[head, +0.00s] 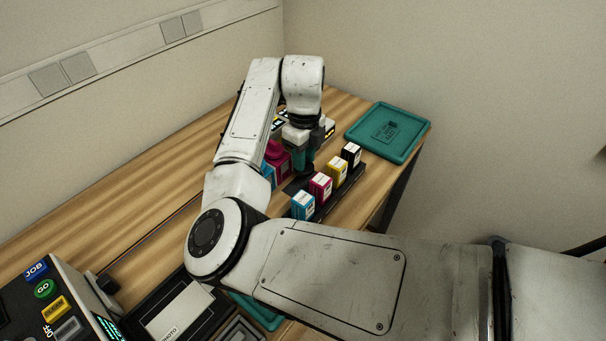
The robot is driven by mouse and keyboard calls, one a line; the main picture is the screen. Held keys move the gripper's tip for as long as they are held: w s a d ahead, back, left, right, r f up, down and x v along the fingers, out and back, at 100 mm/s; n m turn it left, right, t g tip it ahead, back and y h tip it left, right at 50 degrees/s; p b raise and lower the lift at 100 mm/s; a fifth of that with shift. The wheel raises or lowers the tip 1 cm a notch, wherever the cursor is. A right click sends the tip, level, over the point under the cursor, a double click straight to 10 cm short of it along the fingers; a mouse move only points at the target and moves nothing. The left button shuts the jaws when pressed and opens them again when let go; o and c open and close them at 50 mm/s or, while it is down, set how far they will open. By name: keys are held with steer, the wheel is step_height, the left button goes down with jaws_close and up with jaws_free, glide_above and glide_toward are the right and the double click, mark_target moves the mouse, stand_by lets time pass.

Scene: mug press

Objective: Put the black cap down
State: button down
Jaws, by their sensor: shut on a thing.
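My gripper (301,163) points down over the table, just left of a row of ink cartridges. Its jaws are shut on a small dark thing (304,170) that looks like the black cap, mostly hidden by the fingers. I cannot tell whether it touches the surface below. The cartridges stand upright in a black holder (345,188): cyan (303,205), magenta (320,186), yellow (337,168) and black (351,154).
A teal tray (388,132) lies at the table's back right corner. A button panel (50,300) and a flat press-like device (180,312) are at the front left. The left tabletop (110,195) is clear.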

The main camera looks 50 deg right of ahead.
steer(key=shift+f, duration=2.75)
steer(key=c, duration=0.9)
jaws_free()
steer(key=shift+f, duration=0.1)
steer(key=shift+o, duration=0.2)
step_height(320, 180, up, 12)
steer(key=shift+r, duration=0.15)
